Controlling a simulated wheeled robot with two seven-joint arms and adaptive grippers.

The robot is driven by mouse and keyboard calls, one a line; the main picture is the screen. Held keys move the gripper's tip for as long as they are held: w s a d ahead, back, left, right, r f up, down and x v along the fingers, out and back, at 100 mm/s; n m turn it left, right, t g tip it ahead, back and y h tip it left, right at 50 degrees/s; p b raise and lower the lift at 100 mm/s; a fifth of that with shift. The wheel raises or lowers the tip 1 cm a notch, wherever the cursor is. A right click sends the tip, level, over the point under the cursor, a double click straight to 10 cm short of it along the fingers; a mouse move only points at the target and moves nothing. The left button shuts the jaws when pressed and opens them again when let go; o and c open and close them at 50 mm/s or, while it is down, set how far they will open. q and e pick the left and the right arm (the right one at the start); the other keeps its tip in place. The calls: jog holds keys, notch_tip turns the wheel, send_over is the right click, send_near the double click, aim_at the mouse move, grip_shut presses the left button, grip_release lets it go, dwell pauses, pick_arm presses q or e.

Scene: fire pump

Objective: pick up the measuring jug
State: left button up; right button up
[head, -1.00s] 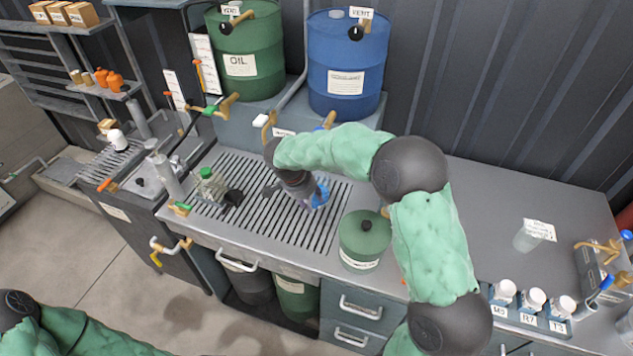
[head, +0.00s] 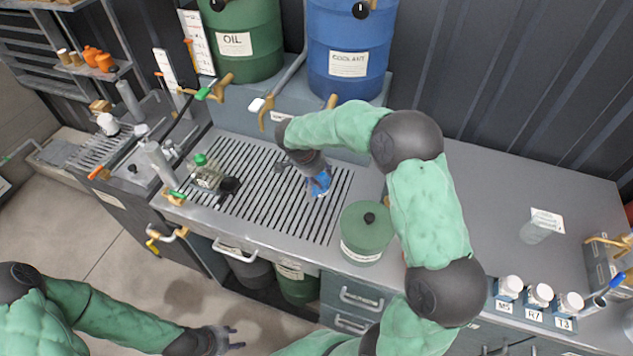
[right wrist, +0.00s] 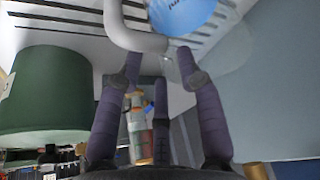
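The measuring jug (head: 319,183) stands on the slatted drain grate, partly hidden by my right gripper (head: 298,168). It looks clear with a blue part. My left gripper (head: 230,338) is open and empty, low in the head view, in front of the bench.
A green lidded can (head: 365,235) stands just right of the jug, close to my right arm. A small green-capped bottle (head: 205,175) sits at the grate's left. Oil (head: 240,45) and coolant (head: 348,60) drums stand behind.

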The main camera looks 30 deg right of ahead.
send_over(323, 197)
notch_tip(323, 197, down, 4)
jog(key=shift+f, duration=0.2)
grip_shut()
jog(key=shift+r, duration=0.15)
